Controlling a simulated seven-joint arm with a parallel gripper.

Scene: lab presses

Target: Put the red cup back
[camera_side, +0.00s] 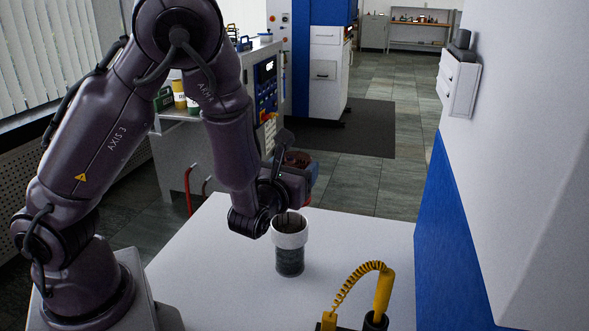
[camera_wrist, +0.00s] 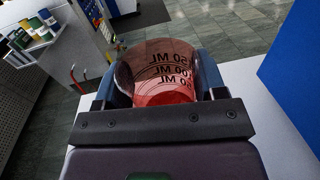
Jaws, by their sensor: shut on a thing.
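The red cup (camera_wrist: 160,72) is see-through, with dark ML marks that read mirrored, and a deeper red band near its base. In the wrist view it sits between the two blue fingers of my gripper (camera_wrist: 160,85), which is shut on it. In the side view the red cup (camera_side: 298,158) shows small and dark, partly hidden by my gripper (camera_side: 302,172), raised above the far part of the white table (camera_side: 215,270). A jar (camera_side: 290,230) with a white upper part and dark lower part stands upright on the table, nearer the camera than my gripper.
A yellow coiled cord and handle (camera_side: 382,290) stand at the table's front right. A blue and white wall (camera_side: 450,230) bounds the right side. A machine with a control panel (camera_side: 266,90) and several small containers (camera_side: 180,95) stand behind. The table's front left is clear.

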